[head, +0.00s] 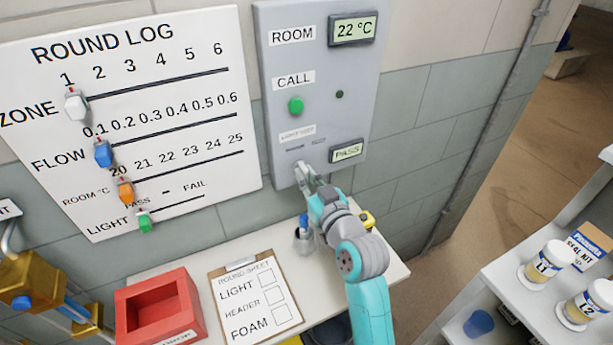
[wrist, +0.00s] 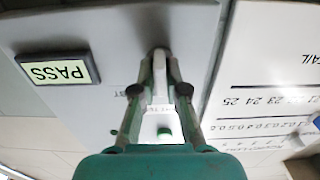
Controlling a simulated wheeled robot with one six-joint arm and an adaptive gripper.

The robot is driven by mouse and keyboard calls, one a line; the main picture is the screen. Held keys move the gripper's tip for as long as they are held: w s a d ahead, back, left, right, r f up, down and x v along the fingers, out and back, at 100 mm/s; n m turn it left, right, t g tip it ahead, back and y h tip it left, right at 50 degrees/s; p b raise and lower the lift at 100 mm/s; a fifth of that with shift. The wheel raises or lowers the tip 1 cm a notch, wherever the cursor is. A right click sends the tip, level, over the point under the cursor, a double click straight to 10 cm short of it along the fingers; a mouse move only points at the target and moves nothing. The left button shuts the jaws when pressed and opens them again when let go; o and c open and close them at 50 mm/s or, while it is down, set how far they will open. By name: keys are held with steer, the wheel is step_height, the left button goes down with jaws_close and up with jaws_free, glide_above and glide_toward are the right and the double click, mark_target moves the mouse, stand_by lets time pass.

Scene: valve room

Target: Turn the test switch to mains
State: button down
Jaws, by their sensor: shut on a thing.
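The grey wall panel (head: 354,75) carries the test switch at its lower left, below a label (head: 297,133) that seems to read LIGHT TEST. My gripper (head: 305,178) reaches up to the switch from below and is shut on it. In the wrist view, which is upside down, my fingers (wrist: 160,75) close around the switch (wrist: 159,53). The fingers hide most of the switch, so I cannot tell its setting. Small position labels (head: 294,149) above it are too small to read. The display (head: 347,152) beside it reads PASS; it also shows in the wrist view (wrist: 58,72).
A green CALL button (head: 296,105) sits higher on the panel. The round log board (head: 190,80) hangs to the left. A shelf with jars (head: 545,265) stands right.

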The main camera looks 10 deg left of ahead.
steer(key=c, duration=1.2)
jaws_free()
steer(key=v, duration=1.2)
steer(key=s+d+f+m+h, duration=0.5)
steer(key=s+d+f+h, duration=0.2)
steer(key=s+d+f, duration=0.85)
steer(key=s+d+m+h, duration=0.2)
steer(key=s+d+h, duration=0.1)
steer(key=s, duration=2.1)
steer(key=shift+d+r, duration=0.35)
steer(key=shift+d, duration=0.25)
